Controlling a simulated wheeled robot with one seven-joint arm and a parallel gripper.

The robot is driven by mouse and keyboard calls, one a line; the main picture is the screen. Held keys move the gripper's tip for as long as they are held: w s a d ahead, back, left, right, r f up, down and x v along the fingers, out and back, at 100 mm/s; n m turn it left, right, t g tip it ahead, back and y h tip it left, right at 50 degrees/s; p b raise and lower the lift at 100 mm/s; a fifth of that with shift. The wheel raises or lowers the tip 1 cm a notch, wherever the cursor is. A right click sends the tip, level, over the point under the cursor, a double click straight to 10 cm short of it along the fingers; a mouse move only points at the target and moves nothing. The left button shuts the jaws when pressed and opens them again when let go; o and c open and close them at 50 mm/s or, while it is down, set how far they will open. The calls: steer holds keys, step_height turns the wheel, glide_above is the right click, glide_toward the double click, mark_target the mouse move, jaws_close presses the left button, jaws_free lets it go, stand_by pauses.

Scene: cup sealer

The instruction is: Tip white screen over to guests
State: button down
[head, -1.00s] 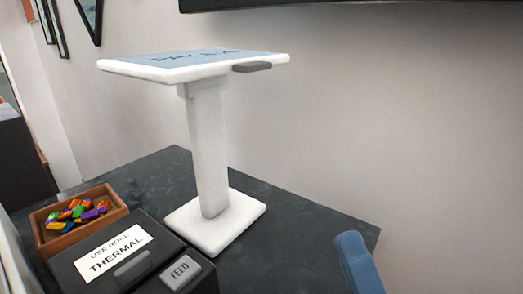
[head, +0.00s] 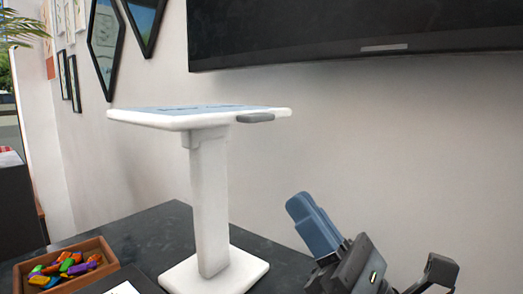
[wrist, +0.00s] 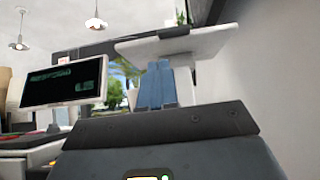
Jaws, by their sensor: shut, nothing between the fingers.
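The white screen (head: 200,116) sits on a white post with a square base on the dark counter. Its panel is nearly flat, with its blue-grey face turned up and a small grey tab (head: 255,118) on its right edge. My gripper (head: 299,203) is shut and empty, to the right of the post and below the panel, apart from it in the head view. In the wrist view my blue fingers (wrist: 156,84) point toward the panel's underside (wrist: 190,42), with the grey tab (wrist: 174,31) above them.
A wooden tray (head: 108,262) of colourful wrapped pieces stands at the left of the counter. A large dark wall screen (head: 350,35) hangs behind. A black monitor (wrist: 64,84) shows at left in the wrist view. The wall (head: 400,150) runs behind the counter.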

steer(key=p+x, duration=0.3)
steer(key=x, duration=0.7)
steer(key=shift+p, duration=0.3)
